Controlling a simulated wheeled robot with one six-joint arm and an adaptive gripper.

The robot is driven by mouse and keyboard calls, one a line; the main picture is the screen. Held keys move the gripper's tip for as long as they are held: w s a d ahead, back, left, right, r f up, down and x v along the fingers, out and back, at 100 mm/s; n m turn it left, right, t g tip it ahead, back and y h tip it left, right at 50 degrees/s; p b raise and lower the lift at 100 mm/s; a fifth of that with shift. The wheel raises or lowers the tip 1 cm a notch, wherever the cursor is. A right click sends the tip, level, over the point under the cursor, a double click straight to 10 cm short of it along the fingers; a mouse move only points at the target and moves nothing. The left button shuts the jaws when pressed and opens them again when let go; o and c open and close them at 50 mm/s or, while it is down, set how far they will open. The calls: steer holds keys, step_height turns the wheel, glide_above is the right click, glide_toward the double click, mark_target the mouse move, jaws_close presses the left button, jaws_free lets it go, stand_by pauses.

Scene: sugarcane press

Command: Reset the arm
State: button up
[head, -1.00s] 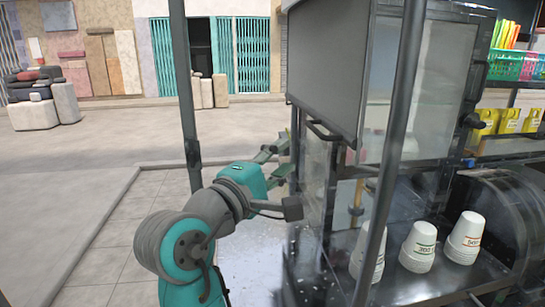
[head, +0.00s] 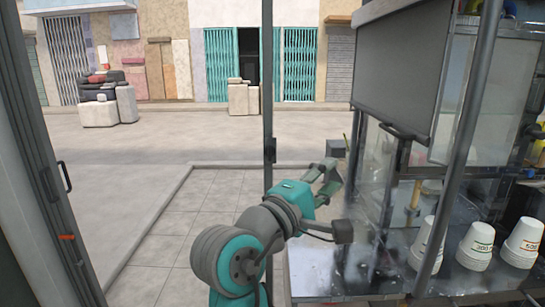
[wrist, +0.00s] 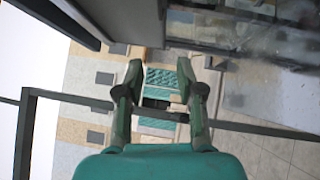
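My gripper (head: 332,170) is held out in front of me, just left of the press stall's glass cabinet in the head view. In the wrist view my gripper (wrist: 161,70) has its two green fingers spread apart with nothing between them. My teal and grey arm (head: 245,245) is bent and reaches forward and to the right. I cannot tell the exact gap between the gripper and the cabinet.
The press stall (head: 395,75) stands on the right, with stacks of white paper cups (head: 476,246) on its metal counter. A thin grey post (head: 268,120) rises behind my arm. Open paving (head: 205,220) lies to the left. Stacked sacks (head: 107,100) stand far off.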

step_height(320, 180, down, 24)
steer(key=d+r+n+t+y, duration=0.1)
steer(key=d+n+t+y, duration=0.2)
steer(key=y, duration=0.4)
steer(key=s+d+f+y, duration=0.1)
steer(key=s+f+y, duration=0.1)
steer(key=s+f, duration=0.5)
steer(key=s+d+f+y, duration=0.1)
steer(key=s+f+y, duration=0.25)
steer(key=f, duration=0.55)
steer(key=s+d+f+m+g+y, duration=0.15)
steer(key=s+f, duration=0.25)
steer(key=s, duration=0.4)
steer(key=s+f+m+g, duration=0.1)
steer(key=s+f+m, duration=0.2)
steer(key=s, duration=0.6)
steer(key=s+d+r+m, duration=0.1)
steer(key=s+m, duration=0.3)
steer(key=s, duration=0.5)
steer(key=s+d+r+m, duration=0.1)
steer(key=s+r+m, duration=0.1)
steer(key=s+m, duration=0.3)
steer(key=shift+s+d+r+h, duration=0.15)
steer(key=shift+s+r+h, duration=0.15)
steer(key=shift+s, duration=1.75)
steer(key=shift+m, duration=0.25)
